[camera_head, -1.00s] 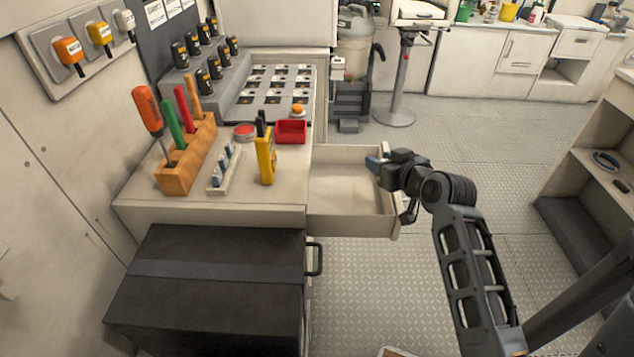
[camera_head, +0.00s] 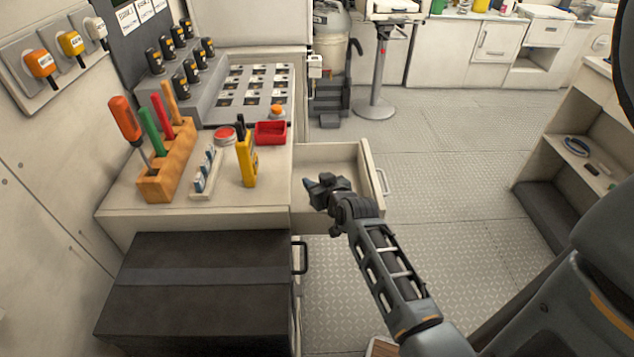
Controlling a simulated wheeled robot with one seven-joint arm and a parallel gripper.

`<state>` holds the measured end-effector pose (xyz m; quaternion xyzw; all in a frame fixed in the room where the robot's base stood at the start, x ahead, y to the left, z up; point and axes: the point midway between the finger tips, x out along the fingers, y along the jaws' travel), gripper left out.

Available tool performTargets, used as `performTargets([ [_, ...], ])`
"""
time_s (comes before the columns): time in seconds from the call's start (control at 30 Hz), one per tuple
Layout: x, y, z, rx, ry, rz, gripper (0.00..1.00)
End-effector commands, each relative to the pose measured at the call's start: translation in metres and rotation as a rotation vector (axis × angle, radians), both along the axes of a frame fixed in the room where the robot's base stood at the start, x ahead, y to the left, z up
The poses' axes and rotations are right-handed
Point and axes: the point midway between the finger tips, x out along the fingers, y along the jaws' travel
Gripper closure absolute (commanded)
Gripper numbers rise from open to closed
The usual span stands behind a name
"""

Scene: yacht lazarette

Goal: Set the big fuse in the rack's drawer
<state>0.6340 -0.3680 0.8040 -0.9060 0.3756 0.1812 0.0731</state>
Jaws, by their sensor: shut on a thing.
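The drawer (camera_head: 343,155) under the counter stands open, with its pull handle (camera_head: 383,181) at the right end; the part of its inside that shows looks empty. My gripper (camera_head: 312,186) is at the drawer's near left part, close to the counter edge, and hides some of the drawer. It is shut on a small bluish thing (camera_head: 308,182), probably the big fuse, of which only a little shows. I cannot tell whether it is above the drawer's floor or touching it. A narrow holder (camera_head: 205,171) with several small blue-and-white fuses stands on the counter.
The counter also bears a wooden tool block (camera_head: 167,170), a yellow meter (camera_head: 246,163), a red tray (camera_head: 270,133) and a panel of switches (camera_head: 252,92). A dark chest (camera_head: 195,290) with a handle stands below, near the drawer. The floor to the right is clear.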

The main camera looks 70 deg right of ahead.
Motion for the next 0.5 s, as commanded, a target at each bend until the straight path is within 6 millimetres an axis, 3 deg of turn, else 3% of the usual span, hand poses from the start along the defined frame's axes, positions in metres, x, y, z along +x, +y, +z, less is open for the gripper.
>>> performTargets([
  [0.5,-0.0005,-0.0003,-0.0095,0.000,0.000,-0.001,0.89],
])
